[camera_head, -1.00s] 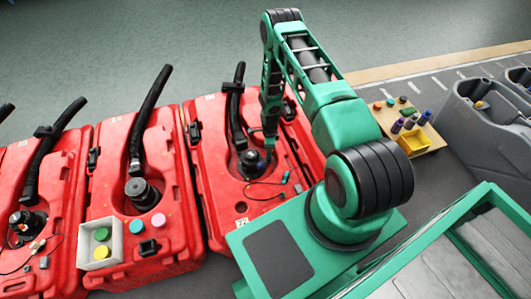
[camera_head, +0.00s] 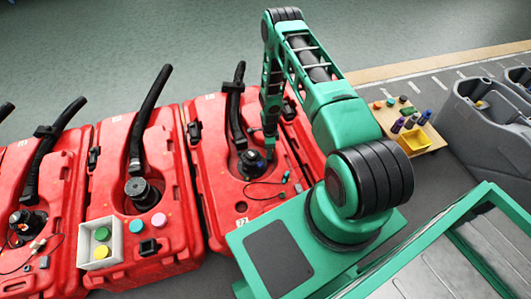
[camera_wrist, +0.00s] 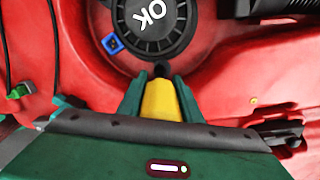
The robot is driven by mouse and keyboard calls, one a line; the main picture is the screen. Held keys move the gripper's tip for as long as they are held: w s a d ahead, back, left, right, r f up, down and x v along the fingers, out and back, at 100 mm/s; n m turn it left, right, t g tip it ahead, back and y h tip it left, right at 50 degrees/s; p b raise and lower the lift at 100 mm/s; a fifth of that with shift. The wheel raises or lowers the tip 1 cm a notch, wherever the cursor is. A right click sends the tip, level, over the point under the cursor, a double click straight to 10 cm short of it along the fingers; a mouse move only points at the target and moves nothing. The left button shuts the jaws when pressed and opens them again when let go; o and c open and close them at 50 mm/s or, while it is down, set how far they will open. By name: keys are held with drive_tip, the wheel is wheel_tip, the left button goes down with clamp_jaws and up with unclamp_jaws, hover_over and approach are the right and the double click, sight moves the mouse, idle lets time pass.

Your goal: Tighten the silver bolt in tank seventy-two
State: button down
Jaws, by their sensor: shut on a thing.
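A red tank (camera_head: 217,162) in front of my arm has a number on its front that looks like 72 but is small. A round black cap (camera_wrist: 152,22) marked OK sits in its recess, in the wrist view. My gripper (camera_wrist: 160,98) is low over this tank beside the cap. Its green fingers are shut on a yellow tool (camera_wrist: 160,102) with a dark tip pointing at the cap's edge. I cannot tell whether the tip touches anything. The silver bolt cannot be made out; the tool or gripper may hide it.
A black hose (camera_head: 236,115) rises behind the cap. A thin cable with a green connector (camera_head: 285,177) lies on the tank. More red tanks stand to the left, one with a white tray (camera_head: 86,252) of colored discs. A wooden board (camera_head: 430,137) with bottles and a yellow bin stands right.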

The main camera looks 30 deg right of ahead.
drive_tip(key=shift+r, duration=2.35)
